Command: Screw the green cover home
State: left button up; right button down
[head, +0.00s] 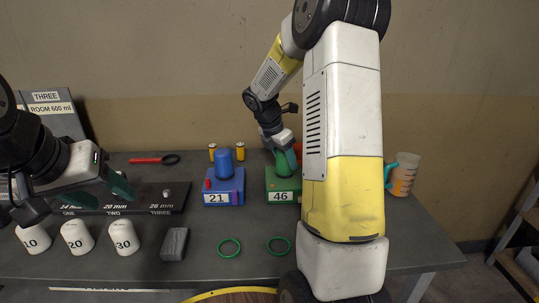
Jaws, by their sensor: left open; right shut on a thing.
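The green cover (281,164) stands upright on the green box marked 46 (283,197) on the table. My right gripper (287,155) comes down from above and is shut on the green cover. The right arm's large links hide the right side of the green box. I cannot tell from this view how the cover's lower edge meets the box. My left gripper (119,188) is open and empty at the left, above the dark stand marked 20 mm and 26 mm.
A blue box marked 21 (219,198) with a blue cover (223,163) stands left of the green one. Two green rings (229,248) (278,246) lie in front, near a grey block (175,243). White weights (76,237) stand left; a measuring jug (404,174) stands right.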

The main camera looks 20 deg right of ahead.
jog(key=m+g, duration=0.1)
jog(key=m, duration=0.2)
jog(key=shift+w+m, duration=0.15)
jog(key=shift+m, duration=0.15)
jog(key=shift+m+g, duration=0.6)
jog(key=shift+m, duration=0.4)
jog(key=m+g, duration=0.1)
jog(key=m, duration=0.3)
jog(key=shift+m+g, duration=0.4)
jog(key=shift+c, duration=2.1)
grip_release()
